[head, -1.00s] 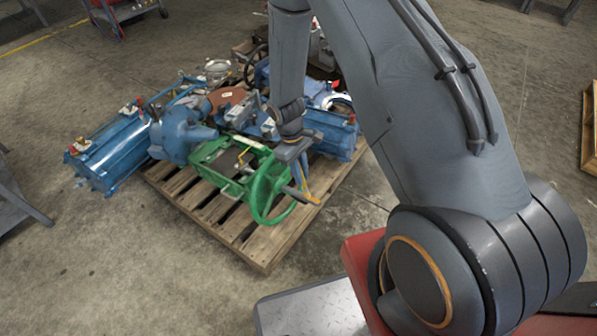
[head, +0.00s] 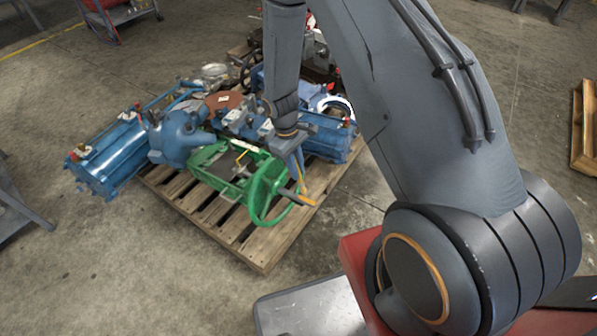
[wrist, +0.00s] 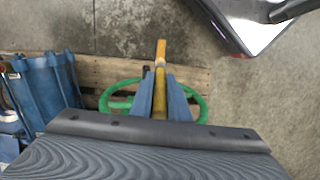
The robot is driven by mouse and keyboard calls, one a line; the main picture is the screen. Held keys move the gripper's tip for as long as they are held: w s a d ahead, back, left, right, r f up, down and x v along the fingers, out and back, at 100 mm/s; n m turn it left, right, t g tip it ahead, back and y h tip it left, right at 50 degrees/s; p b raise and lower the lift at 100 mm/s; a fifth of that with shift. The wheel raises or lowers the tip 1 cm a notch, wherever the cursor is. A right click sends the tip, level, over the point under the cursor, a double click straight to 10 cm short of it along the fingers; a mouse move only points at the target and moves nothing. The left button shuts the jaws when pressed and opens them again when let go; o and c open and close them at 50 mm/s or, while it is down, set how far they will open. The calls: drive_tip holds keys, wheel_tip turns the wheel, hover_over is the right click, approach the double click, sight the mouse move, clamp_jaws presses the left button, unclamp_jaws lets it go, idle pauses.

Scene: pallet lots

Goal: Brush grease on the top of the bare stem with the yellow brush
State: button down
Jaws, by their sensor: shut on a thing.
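My gripper (head: 297,166) is shut on the yellow brush (wrist: 160,54), which sticks out beyond the blue fingertips (wrist: 165,98) in the wrist view. In the head view its orange-yellow end (head: 307,200) shows at the front of the green handwheel (head: 256,205). A dark rod (head: 287,192), which looks like the bare stem, sticks out through the handwheel towards that end. In the wrist view a dark stub (wrist: 147,72) shows just left of the brush. I cannot tell whether brush and stem touch. My fingers hide part of the handwheel.
The handwheel belongs to a green yoke (head: 208,159) on a wooden pallet (head: 262,247). Blue valve bodies and cylinders (head: 112,157) crowd the pallet's far and left sides. Open concrete floor (head: 140,270) lies in front. A wooden crate (head: 584,150) stands at the right.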

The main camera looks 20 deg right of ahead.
drive_tip(key=shift+w+a+r+p, duration=0.15)
drive_tip(key=shift+r+p, duration=0.25)
drive_tip(key=shift+r, duration=0.45)
drive_tip(key=shift+r, duration=0.1)
drive_tip(key=shift+w+a+r+p, duration=0.15)
drive_tip(key=shift+r+p, duration=0.3)
drive_tip(key=shift+r, duration=0.3)
drive_tip(key=shift+w+r+p, duration=0.1)
drive_tip(key=shift+r+p, duration=0.35)
drive_tip(key=shift+r, duration=0.25)
drive_tip(key=shift+s, duration=0.1)
